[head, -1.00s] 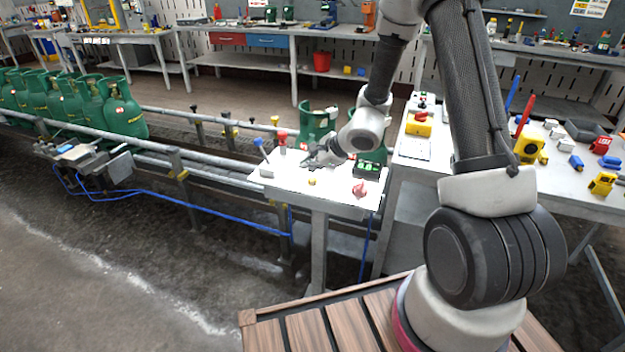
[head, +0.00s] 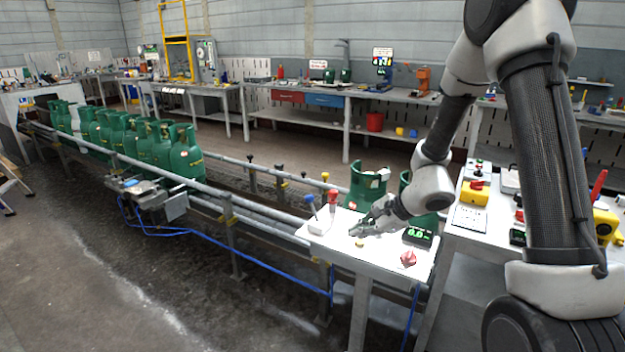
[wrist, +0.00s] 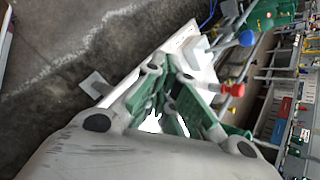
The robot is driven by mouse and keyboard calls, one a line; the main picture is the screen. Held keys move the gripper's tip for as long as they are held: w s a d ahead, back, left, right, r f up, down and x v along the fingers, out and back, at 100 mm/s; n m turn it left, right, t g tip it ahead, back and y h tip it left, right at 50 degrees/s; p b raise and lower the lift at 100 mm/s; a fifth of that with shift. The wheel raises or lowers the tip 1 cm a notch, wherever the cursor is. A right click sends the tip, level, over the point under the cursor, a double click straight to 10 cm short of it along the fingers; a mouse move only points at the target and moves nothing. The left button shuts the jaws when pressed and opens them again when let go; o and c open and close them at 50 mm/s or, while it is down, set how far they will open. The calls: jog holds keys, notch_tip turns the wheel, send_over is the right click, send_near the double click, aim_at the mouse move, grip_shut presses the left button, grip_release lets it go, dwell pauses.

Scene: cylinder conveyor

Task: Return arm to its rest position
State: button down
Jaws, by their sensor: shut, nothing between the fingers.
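My gripper (head: 358,229) is low over the white control table (head: 330,250), at the end of my arm reaching down from the upper right. The wrist view shows its fingers (wrist: 160,122) close together with nothing held. On the table are a blue-knobbed lever (head: 310,199) and a red-knobbed lever (head: 333,196) left of the gripper. A yellow button (head: 360,243) lies just below it. A red knob (head: 408,258) and a green-digit display (head: 418,237) are to its right. Both lever knobs, blue (wrist: 247,38) and red (wrist: 238,90), also show in the wrist view.
A conveyor with rails (head: 225,197) runs to the left, carrying several green cylinders (head: 186,158). Another green cylinder (head: 366,186) stands just behind the control table. A cluttered workbench (head: 470,217) is at the right. The floor at the lower left (head: 90,290) is clear.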

jog(key=s+d+r+n+g+h, duration=0.1)
jog(key=s+d+r+n+g, duration=0.15)
jog(key=s+r+n, duration=0.4)
jog(key=s+d+r+n+g, duration=0.2)
jog(key=s+d+r+n, duration=0.15)
jog(key=s, duration=0.65)
jog(key=s+d+r+n+t+h, duration=0.3)
jog(key=s+d+r+n+h, duration=0.3)
jog(key=s+d+r, duration=0.5)
notch_tip(320, 180, up, 3)
jog(key=shift+r+n+t, duration=0.1)
jog(key=shift+n+t, duration=0.2)
jog(key=shift+t, duration=0.05)
jog(key=shift+s, duration=0.1)
